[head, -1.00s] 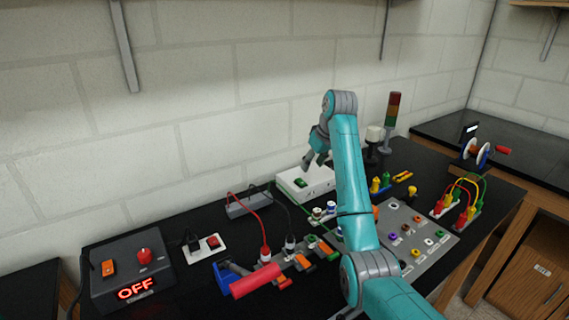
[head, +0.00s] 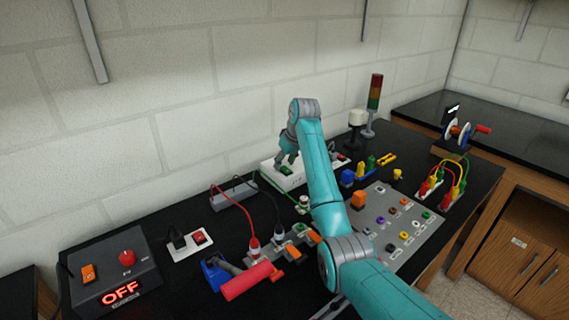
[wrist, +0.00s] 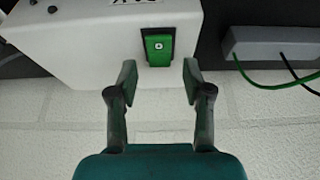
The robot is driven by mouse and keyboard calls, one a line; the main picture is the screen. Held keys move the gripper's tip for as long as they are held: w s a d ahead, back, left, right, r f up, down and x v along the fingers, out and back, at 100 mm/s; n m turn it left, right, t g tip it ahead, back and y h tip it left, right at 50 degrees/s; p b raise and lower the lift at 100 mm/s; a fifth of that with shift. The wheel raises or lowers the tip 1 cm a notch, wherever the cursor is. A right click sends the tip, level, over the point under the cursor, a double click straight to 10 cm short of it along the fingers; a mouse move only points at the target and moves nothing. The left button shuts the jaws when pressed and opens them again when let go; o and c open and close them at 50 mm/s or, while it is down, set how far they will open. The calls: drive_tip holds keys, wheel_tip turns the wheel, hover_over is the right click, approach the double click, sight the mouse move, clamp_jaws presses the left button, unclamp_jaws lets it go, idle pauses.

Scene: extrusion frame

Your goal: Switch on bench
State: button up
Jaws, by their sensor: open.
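A white box (head: 270,177) stands on the black bench against the wall and carries a green rocker switch (head: 287,170). The switch also shows in the wrist view (wrist: 158,46), in a dark frame with a small light mark. My gripper (wrist: 159,76) is open and empty, with its two fingertips on either side of the space just in front of the switch. In the head view my gripper (head: 287,158) hangs right at the box, its tips near the switch. Whether a finger touches the box cannot be told.
A dark grey control box (head: 75,298) at the left reads OFF in red. A white strip with a red switch (head: 199,237) lies beside it. A signal tower (head: 374,95) stands right of my arm.

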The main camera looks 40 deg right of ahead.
drive_tip(key=shift+w+f, duration=0.1)
drive_tip(key=shift+f, duration=0.25)
clamp_jaws()
drive_tip(key=shift+w+f+g, duration=0.1)
drive_tip(key=shift+w+g, duration=0.1)
drive_tip(key=shift+g, duration=0.6)
drive_tip(key=shift+w+g, duration=0.2)
drive_tip(key=shift+g, duration=0.6)
unclamp_jaws()
